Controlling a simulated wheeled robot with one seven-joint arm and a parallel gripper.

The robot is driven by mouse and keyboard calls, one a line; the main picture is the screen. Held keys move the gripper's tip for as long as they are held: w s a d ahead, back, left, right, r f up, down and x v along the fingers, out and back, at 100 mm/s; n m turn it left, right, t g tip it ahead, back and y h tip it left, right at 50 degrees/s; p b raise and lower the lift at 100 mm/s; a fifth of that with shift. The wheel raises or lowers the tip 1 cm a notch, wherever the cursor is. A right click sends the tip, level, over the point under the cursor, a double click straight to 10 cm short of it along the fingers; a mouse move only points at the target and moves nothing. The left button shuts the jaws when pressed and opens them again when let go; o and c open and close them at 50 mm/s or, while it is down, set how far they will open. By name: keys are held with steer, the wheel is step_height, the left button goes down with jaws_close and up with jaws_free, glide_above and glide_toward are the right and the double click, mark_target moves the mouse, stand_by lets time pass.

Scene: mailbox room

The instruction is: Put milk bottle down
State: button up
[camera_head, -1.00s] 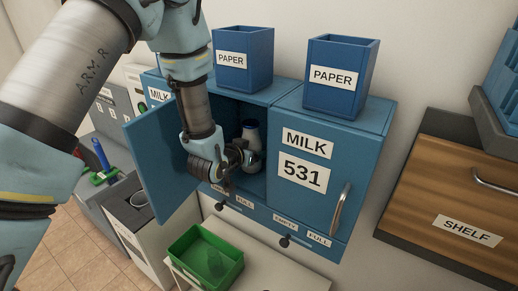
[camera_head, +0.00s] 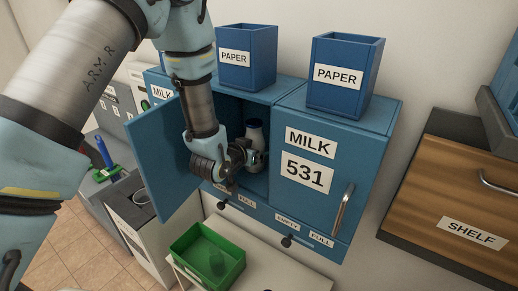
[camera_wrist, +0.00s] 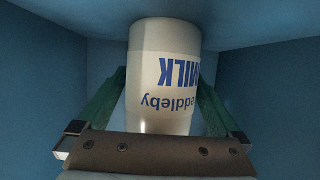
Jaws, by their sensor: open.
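The milk bottle (camera_head: 255,137), white with a dark cap, stands inside the open blue milk cabinet (camera_head: 222,92). In the wrist view the bottle (camera_wrist: 165,70) shows its blue MILK lettering upside down, and its base end meets the blue cabinet surface. My gripper (camera_head: 246,155) is in the cabinet at the bottle. Its green fingers lie on either side of the bottle in the wrist view and are open. I cannot tell whether either finger still touches it. The cabinet door (camera_head: 165,157) stands open to the left.
Two blue PAPER boxes (camera_head: 345,75) stand on top of the cabinets. A closed MILK 531 cabinet (camera_head: 325,205) is at the right, and a wooden shelf front (camera_head: 440,190) beyond it. A green bin (camera_head: 222,270) sits on a white surface below. The cabinet walls are close around my gripper.

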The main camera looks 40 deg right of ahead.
steer(key=shift+a+r, duration=0.15)
steer(key=shift+a, duration=0.1)
steer(key=v, duration=0.3)
steer(key=b+v, duration=0.1)
steer(key=v, duration=0.5)
steer(key=shift+s+r+b, duration=0.15)
steer(key=shift+r+b, duration=0.15)
steer(key=shift+r, duration=0.05)
steer(key=p+v, duration=0.2)
steer(key=p, duration=0.1)
steer(key=shift+a+f, duration=0.15)
steer(key=shift+a, duration=0.05)
steer(key=shift+a+f, duration=0.1)
